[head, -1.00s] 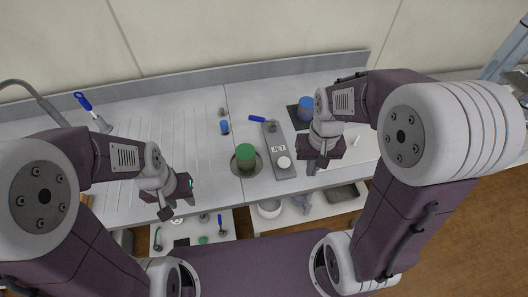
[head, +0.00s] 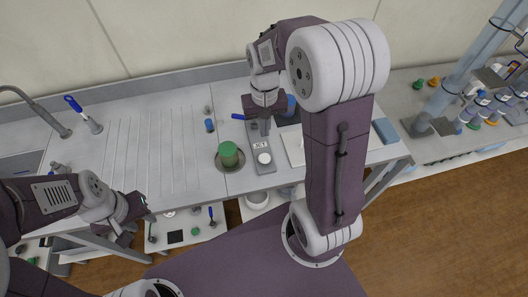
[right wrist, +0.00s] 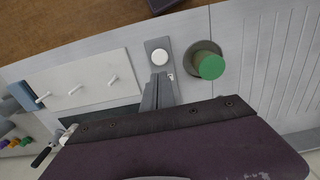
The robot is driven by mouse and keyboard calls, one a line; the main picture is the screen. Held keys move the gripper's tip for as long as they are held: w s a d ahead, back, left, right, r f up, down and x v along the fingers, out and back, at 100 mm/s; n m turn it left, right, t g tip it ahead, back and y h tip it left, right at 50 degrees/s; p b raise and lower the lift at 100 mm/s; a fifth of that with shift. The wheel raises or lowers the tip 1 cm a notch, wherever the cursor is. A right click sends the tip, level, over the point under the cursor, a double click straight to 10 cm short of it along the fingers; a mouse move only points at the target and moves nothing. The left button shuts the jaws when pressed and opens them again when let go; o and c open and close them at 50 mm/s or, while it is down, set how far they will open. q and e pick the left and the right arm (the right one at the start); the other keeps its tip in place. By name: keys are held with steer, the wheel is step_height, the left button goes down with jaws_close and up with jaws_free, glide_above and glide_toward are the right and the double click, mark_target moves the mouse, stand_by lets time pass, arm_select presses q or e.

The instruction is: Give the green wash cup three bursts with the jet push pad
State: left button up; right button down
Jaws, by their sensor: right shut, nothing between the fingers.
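The green wash cup (head: 228,150) stands in a round grey dish (head: 219,168) on the bench; it also shows in the right wrist view (right wrist: 211,67). To its right lies a grey plate labelled JET (head: 254,136) with the round white push pad (head: 264,158) at its near end. The pad shows clear in the right wrist view (right wrist: 160,57). My right gripper (head: 265,132) is shut and empty over the plate, its tips beside the label and short of the pad. My left gripper (head: 135,212) is away from these, by the bench's front edge; its finger gap is unclear.
A blue-handled lever (head: 240,117) is at the plate's far end. A blue cup (head: 291,103) stands behind my right gripper, partly hidden. A white board (right wrist: 88,80) with white pegs lies beside the plate. A small blue-topped item (head: 210,125) stands behind the green cup. The ribbed drainboard (head: 150,150) is clear.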

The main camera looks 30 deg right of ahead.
mark_target(264, 158)
step_height(264, 158, down, 13)
steer(key=shift+f, duration=0.2)
stand_by(0.3)
